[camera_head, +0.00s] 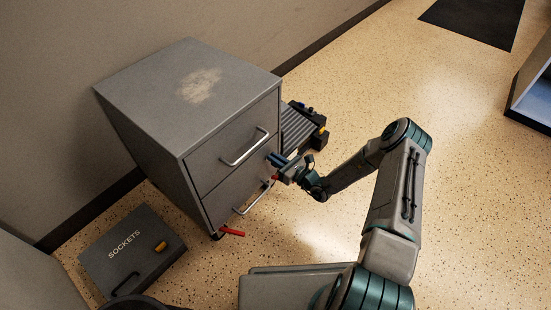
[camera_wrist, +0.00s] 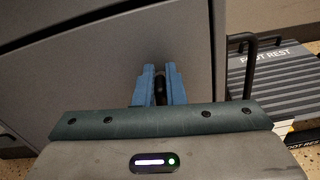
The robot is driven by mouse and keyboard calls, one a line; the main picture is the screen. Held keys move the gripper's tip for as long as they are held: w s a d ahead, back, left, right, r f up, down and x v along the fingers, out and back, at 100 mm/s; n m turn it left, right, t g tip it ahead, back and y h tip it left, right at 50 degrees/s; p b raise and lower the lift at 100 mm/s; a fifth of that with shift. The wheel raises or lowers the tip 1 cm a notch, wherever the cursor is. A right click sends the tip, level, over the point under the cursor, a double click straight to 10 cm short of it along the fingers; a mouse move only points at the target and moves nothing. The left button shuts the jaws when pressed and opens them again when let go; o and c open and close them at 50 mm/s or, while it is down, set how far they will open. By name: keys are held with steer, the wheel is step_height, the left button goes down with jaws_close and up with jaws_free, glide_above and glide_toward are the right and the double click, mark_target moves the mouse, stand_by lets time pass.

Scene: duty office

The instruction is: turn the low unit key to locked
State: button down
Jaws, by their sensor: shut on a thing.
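The low unit (camera_head: 228,165) is a grey two-drawer cabinet with bar handles, against the wall in the head view. Its grey front also fills much of the wrist view (camera_wrist: 110,75). My gripper (camera_head: 276,159) is at the right edge of the unit's front, near the upper drawer. In the wrist view its two blue fingers (camera_wrist: 160,78) point at the front and are shut on a small dark piece, seemingly the key (camera_wrist: 160,90). The fingers hide most of it, so its turn angle cannot be told.
A ribbed grey foot rest (camera_head: 299,127) stands right of the unit, also in the wrist view (camera_wrist: 275,85). A grey sockets case (camera_head: 130,250) lies on the floor at left. A red-handled item (camera_head: 232,232) is by the unit's lower front corner.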

steer(key=m, duration=0.1)
steer(key=m+p, duration=0.1)
steer(key=m, duration=0.1)
steer(key=shift+w+d+m, duration=0.2)
steer(key=shift+m, duration=0.1)
steer(key=shift+w+d+f+m, duration=0.1)
steer(key=shift+f+m, duration=0.2)
steer(key=shift+m, duration=1.75)
steer(key=shift+w+d+f+m, duration=0.1)
steer(key=shift+f+m, duration=0.25)
steer(key=shift+m, duration=1.75)
steer(key=shift+w+d+f+m, duration=0.1)
steer(key=shift+f+m, duration=0.2)
steer(key=shift+m, duration=1.75)
steer(key=c, duration=1.5)
jaws_free()
steer(key=shift+a, duration=0.1)
